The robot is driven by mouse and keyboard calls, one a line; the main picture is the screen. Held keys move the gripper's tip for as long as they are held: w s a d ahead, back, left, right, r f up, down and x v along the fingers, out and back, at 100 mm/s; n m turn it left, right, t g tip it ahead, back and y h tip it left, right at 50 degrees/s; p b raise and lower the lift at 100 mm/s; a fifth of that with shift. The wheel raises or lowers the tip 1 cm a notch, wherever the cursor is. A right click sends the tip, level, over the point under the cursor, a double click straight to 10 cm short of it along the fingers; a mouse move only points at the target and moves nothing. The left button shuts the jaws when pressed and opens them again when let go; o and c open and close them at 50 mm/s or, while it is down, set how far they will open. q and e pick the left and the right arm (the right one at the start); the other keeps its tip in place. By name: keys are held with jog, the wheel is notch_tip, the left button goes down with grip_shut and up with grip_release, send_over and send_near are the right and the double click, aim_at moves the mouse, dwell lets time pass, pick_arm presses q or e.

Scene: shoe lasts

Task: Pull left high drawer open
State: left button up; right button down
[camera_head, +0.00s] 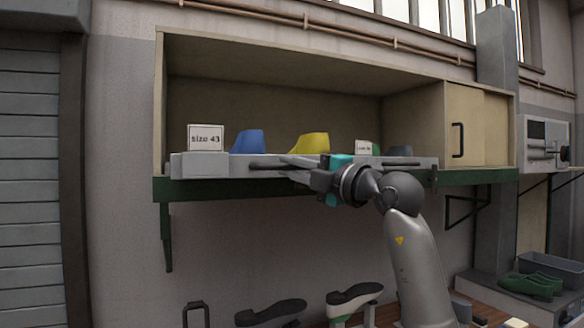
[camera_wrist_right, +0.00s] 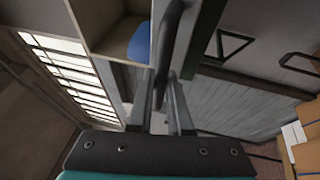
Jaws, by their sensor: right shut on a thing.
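The left high drawer (camera_head: 212,168) has a pale grey front and sits at the bottom of a wall cabinet. A dark bar handle (camera_head: 262,167) runs along its front. My right gripper (camera_head: 286,166) reaches in from the right and is shut on this handle. In the right wrist view the dark handle (camera_wrist_right: 167,48) passes between the two fingers (camera_wrist_right: 162,108). The gripper hides part of the drawer front. I cannot tell how far the drawer stands out. My left gripper is not in view.
A "size 43" sign (camera_head: 206,138), a blue last (camera_head: 247,142) and a yellow last (camera_head: 310,144) stand above the drawer front. Another dark handle (camera_head: 402,163) is to the right. A grey bin (camera_head: 552,268) and green shoes (camera_head: 531,285) are at right.

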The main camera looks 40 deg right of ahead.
jog(key=c, duration=0.8)
grip_release()
jog(key=shift+c, duration=0.2)
jog(key=shift+s+d+f, duration=0.1)
jog(key=shift+s, duration=0.1)
jog(key=b+v, duration=0.6)
jog(key=v, duration=0.8)
jog(key=shift+s, duration=0.4)
jog(key=shift+f, duration=0.15)
